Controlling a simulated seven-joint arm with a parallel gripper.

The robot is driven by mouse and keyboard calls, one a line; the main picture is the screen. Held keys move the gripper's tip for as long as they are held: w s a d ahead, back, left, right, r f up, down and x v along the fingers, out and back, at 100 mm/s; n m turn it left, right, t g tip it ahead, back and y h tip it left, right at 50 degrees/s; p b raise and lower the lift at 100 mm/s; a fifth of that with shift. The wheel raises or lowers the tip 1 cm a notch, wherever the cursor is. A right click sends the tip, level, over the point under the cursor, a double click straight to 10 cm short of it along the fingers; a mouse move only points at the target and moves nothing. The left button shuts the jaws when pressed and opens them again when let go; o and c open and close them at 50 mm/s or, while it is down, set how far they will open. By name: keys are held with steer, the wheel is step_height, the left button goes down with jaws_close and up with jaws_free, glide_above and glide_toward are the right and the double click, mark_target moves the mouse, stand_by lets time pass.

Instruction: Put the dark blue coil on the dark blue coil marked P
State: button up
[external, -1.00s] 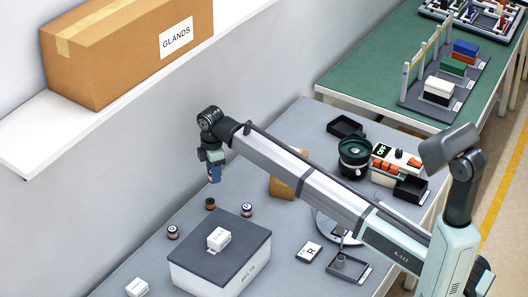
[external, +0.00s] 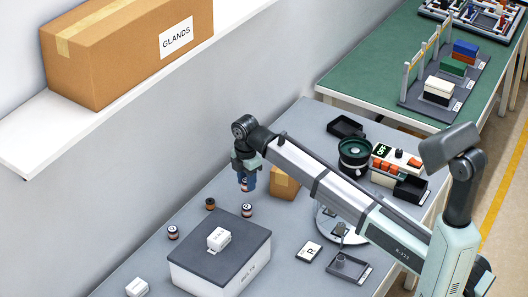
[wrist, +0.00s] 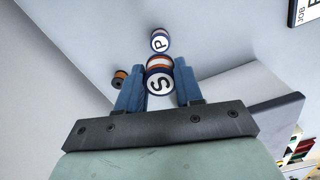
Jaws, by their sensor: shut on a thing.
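My gripper (external: 246,180) is shut on a dark blue coil marked S (wrist: 159,83), which also has white and orange-red bands. In the external view it is held in the air above the table. The dark blue coil marked P (wrist: 160,40) shows just past the held coil in the wrist view. In the external view, the coil (external: 247,210) that looks like it stands on the table below my gripper. The two coils are apart in the external view.
A black and orange coil (external: 210,204) and another white-topped coil (external: 173,232) stand to the left. A white box with a grey lid (external: 205,258) is in front. A cardboard box (external: 284,184) stands behind to the right.

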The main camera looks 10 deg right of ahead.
mark_target(247, 206)
steer(key=shift+f, duration=3.75)
steer(key=shift+f, duration=0.1)
steer(key=o, duration=1)
steer(key=shift+o, duration=0.2)
step_height(247, 206, up, 12)
steer(key=shift+r, duration=0.15)
